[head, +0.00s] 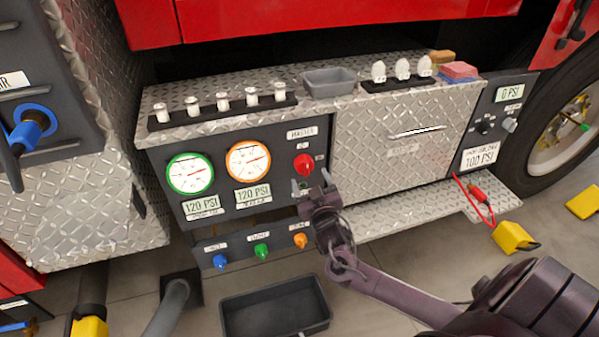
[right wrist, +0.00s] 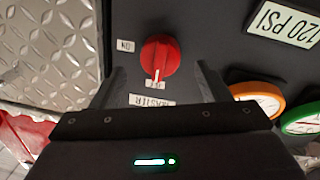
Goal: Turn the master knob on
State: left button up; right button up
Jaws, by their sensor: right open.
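The red master knob (head: 303,165) is on the dark gauge panel (head: 225,215), below a MASTER label and right of the orange-rimmed gauge. In the right wrist view the knob (right wrist: 160,57) shows upside down. Its white mark points to the small label beside the MASTER label; an ON label (right wrist: 125,45) sits at its side. My right gripper (head: 311,182) is open and empty just below the knob in the head view. In the wrist view its fingers lie to either side of the knob, apart from it. My left gripper is not in view.
Blue, green and orange knobs (head: 261,250) sit on a strip below the panel. A dark tray (head: 275,308) lies on the floor. Several white-topped levers (head: 222,101) and a grey bin (head: 330,82) stand on the ledge above. A silver step (head: 430,212) extends right.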

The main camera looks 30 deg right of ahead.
aim_at(307, 172)
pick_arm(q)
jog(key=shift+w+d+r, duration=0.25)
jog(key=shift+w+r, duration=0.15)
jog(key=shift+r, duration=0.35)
pick_arm(e)
jog(key=shift+x, duration=2.25)
jog(key=shift+f, duration=0.1)
jog(key=c, duration=1)
